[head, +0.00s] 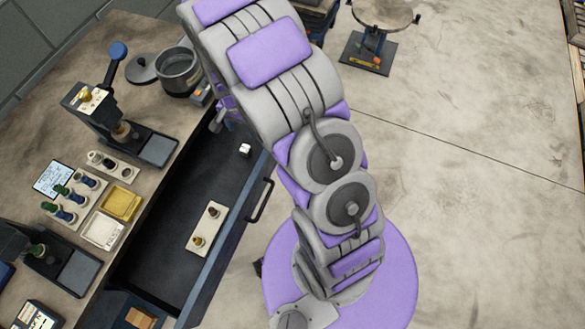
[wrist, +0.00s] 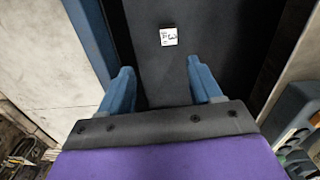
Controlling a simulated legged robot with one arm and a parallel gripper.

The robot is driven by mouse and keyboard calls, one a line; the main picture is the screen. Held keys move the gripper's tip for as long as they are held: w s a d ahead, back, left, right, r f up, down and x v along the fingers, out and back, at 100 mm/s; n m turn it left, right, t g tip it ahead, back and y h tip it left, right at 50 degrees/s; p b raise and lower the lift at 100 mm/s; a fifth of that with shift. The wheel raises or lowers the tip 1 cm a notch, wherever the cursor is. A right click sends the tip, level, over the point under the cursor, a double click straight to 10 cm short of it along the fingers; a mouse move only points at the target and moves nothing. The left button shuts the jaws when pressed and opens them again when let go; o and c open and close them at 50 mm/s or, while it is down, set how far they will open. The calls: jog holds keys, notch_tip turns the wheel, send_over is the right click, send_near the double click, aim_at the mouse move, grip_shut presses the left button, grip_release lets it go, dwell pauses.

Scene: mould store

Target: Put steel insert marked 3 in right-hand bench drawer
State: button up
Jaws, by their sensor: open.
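An open dark drawer (head: 165,245) sticks out from the bench; it also fills the middle of the wrist view (wrist: 158,75). A small block with a white, dark-marked face (head: 245,149) lies on its floor near one end. The same block shows in the wrist view (wrist: 169,37), beyond my fingertips and apart from them; its marking is too small to read surely. My gripper (wrist: 160,70) is open and empty over the drawer. In the head view my arm partly hides it. I cannot tell which block is the insert marked 3.
A pale plate with brass-coloured pegs (head: 207,228) lies in the drawer. The bench top (head: 150,40) holds a lever press (head: 110,110), a pot (head: 179,71), a yellow tray (head: 121,203) and several handled tools. A drawer handle (head: 262,201) juts out. Open floor (head: 480,130) lies right.

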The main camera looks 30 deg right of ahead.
jog(key=s+r+n, duration=0.3)
jog(key=s+r, duration=0.4)
jog(key=s, duration=0.3)
jog(key=s+r+n+g, duration=0.1)
jog(key=s+r+n, duration=0.2)
jog(key=s+r, duration=0.5)
jog(key=s+r+n, duration=0.4)
jog(key=s+r, duration=0.4)
jog(key=s, duration=0.6)
jog(key=shift+s+r+g, duration=0.25)
jog(key=shift+g, duration=0.05)
jog(key=shift+a, duration=0.1)
